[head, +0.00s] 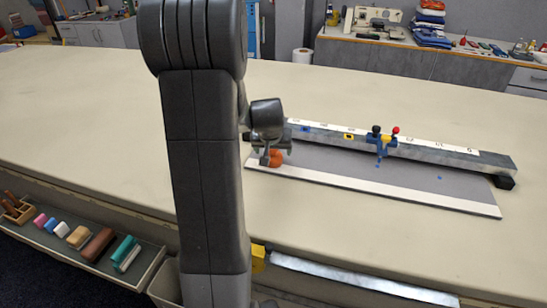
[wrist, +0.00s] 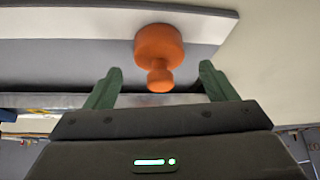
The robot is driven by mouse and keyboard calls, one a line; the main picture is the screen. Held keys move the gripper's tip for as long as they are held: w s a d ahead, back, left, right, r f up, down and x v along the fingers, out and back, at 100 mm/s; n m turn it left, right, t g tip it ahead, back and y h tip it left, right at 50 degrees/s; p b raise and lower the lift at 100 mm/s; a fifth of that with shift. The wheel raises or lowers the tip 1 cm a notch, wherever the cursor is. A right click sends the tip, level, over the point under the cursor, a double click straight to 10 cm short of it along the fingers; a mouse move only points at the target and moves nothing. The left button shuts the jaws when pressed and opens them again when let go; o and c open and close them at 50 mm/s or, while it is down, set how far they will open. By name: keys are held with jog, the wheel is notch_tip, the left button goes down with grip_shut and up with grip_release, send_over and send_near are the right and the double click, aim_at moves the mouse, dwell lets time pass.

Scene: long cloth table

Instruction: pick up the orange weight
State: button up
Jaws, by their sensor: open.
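The orange weight (wrist: 158,50) is a round, thick disc with a narrower knob. In the wrist view it sits ahead of my gripper (wrist: 157,85), its knob between the two green fingertips with a gap on each side. My gripper is open and holds nothing. In the head view the orange weight (head: 275,158) is on the left end of the grey board with the white strip, partly hidden by my gripper (head: 268,155), which is right at it. I cannot tell whether a finger touches it.
A long metal rail (head: 440,154) with a printed scale runs behind the grey board (head: 400,180). A blue clamp with red and black knobs (head: 383,143) stands on it. The cloth table (head: 110,110) is clear to the left. A tray of tools (head: 80,245) hangs below its front edge.

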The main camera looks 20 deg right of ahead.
aim_at(274, 153)
jog(key=shift+x, duration=1.7)
jog(key=shift+c, duration=0.2)
